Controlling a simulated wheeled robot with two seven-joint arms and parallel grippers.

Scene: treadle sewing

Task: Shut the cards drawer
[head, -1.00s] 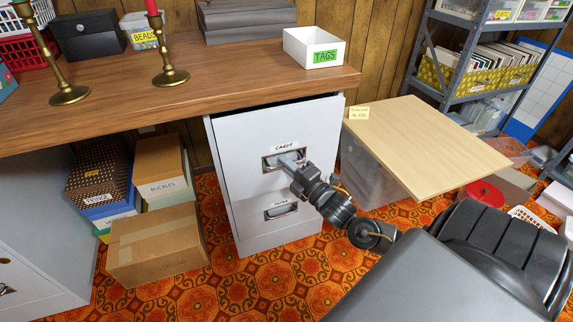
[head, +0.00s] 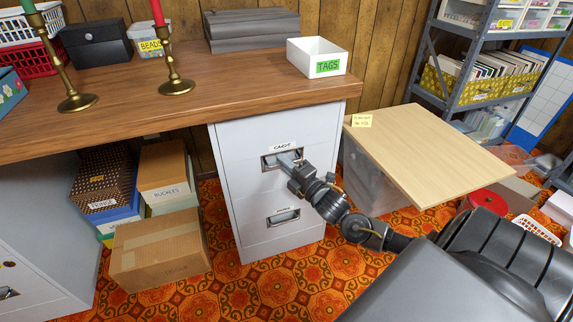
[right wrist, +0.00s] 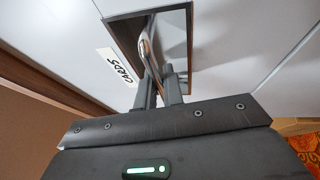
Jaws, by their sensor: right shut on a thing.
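The cards drawer (head: 240,147) is the upper drawer of a light grey filing cabinet under the wooden worktop. Its front looks flush with the cabinet, with no dark gap above it in the head view. My right gripper (head: 291,159) is shut on the drawer's metal handle. In the right wrist view my right gripper (right wrist: 162,88) has its fingers at the handle (right wrist: 147,48) in its recessed plate, beside the CARDS label (right wrist: 113,67). The fingertips are partly hidden by the plate and handle. My left gripper is not in view.
The lower drawer's handle (head: 283,217) sits below. A pale board (head: 425,150) over a clear bin stands right of the cabinet. Cardboard boxes (head: 160,248) stand to its left. The TAGS box (head: 317,58) and candlesticks (head: 174,75) stand on the worktop (head: 235,92).

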